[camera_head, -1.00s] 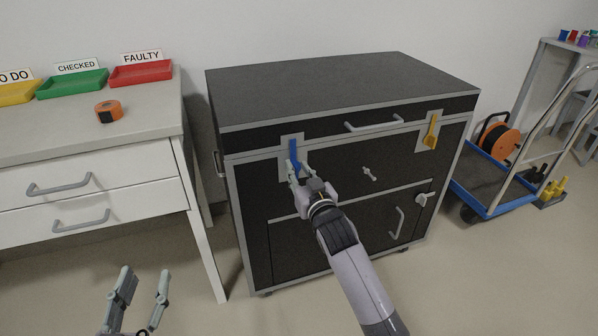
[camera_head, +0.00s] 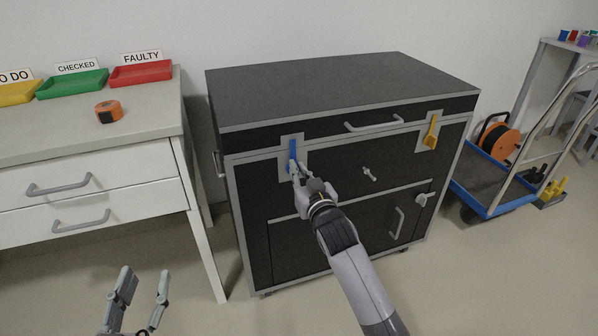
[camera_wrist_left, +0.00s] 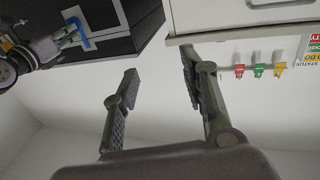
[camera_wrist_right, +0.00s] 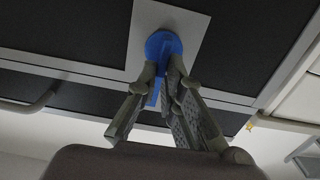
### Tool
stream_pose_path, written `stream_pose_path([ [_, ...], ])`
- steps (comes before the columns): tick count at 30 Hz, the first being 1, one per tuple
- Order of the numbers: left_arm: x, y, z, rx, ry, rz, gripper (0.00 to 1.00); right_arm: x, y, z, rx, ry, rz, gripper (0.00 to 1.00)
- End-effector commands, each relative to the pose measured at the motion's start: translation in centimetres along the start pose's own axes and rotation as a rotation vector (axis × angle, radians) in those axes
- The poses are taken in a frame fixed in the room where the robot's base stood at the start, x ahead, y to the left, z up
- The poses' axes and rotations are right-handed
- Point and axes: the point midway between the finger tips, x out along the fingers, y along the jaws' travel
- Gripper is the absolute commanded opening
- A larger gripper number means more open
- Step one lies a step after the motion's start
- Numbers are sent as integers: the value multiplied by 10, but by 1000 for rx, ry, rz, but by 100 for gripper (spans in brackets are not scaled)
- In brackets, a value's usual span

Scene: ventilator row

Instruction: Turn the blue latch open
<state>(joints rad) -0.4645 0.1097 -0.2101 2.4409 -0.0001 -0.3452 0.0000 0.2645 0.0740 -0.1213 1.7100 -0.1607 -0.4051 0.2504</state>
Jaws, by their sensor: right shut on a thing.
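The blue latch (camera_head: 292,152) is on a pale plate on the front left of the black case (camera_head: 345,90). In the head view it stands nearly upright. My right gripper (camera_head: 296,167) is at its lower part. In the right wrist view the round blue hub of the latch (camera_wrist_right: 163,45) shows, and the fingers of my right gripper (camera_wrist_right: 166,82) are closed around its handle, hiding part of it. My left gripper (camera_head: 143,285) is open and empty, low in front of the white table; its spread fingers also show in the left wrist view (camera_wrist_left: 160,95).
A yellow latch (camera_head: 431,132) sits on the case's right. The white drawer table (camera_head: 90,140) stands at left with coloured trays and an orange tape roll (camera_head: 108,111). A blue trolley (camera_head: 490,185) is at right. Floor before the case is clear.

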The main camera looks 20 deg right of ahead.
Motion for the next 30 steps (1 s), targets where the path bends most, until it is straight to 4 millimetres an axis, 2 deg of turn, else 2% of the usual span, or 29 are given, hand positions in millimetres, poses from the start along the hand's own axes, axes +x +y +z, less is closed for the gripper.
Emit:
stream_pose_path([
  [5, 0, -1, 4, 1, -27, -2, 40, 0, -1, 0, -13, -1, -1, 0],
  [11, -10, -6, 37, 4, -211, -14, 40, 0, -1, -2, -75, -2, 0, 0],
  [14, -21, -10, 60, 5, -351, -22, 40, 0, -2, -2, -126, -2, 0, 0],
  [17, -39, -14, 86, 4, -518, -32, 40, 0, -4, -2, -191, -4, 0, 0],
  [21, -76, -20, 119, 2, -763, -48, 40, 0, -6, -1, -295, -4, -1, 0],
  [24, -107, -22, 137, -2, -930, -58, 40, 0, -7, -1, -374, -3, -1, 0],
  [30, -172, -27, 156, -12, -1232, -78, 40, 0, -10, 1, -553, -3, 0, 0],
])
